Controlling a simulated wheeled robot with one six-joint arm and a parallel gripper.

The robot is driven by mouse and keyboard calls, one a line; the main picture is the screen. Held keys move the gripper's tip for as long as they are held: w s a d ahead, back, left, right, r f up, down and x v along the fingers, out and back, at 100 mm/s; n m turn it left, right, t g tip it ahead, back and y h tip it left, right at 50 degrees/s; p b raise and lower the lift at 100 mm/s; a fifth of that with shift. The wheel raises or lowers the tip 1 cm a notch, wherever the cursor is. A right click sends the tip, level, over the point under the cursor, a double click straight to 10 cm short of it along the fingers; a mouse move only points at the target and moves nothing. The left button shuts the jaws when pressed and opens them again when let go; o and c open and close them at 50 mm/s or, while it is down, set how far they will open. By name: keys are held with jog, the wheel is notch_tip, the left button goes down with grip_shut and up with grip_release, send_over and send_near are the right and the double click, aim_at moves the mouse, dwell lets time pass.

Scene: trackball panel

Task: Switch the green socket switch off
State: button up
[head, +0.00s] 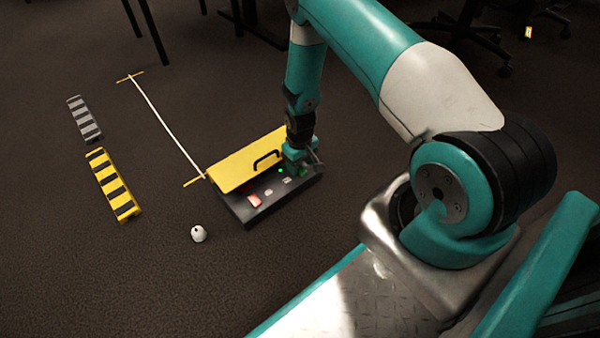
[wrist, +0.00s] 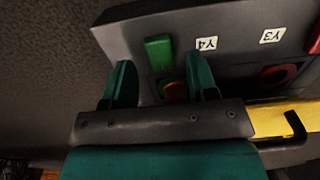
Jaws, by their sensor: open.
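The green socket switch (wrist: 158,52) is a raised green block on the dark panel (wrist: 125,42), beside the label Y4 (wrist: 207,44). In the head view a green patch (head: 303,171) shows under my gripper (head: 302,160), mostly covered by it. In the wrist view my gripper (wrist: 162,78) is open, with its teal fingers either side of the switch's near end and nothing held. The switch lies just beyond the fingertips in the picture; I cannot tell whether they touch. An orange-red round part (wrist: 174,91) shows between the fingers.
A red switch (head: 254,200) and label Y3 (wrist: 272,35) are on the same panel. A yellow lid (head: 240,165) with a black handle (head: 267,159) adjoins it. A white ball (head: 198,233) and striped blocks (head: 113,185) lie on open floor leftward.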

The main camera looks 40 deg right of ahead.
jog(key=shift+f, duration=0.9)
jog(key=shift+c, duration=0.4)
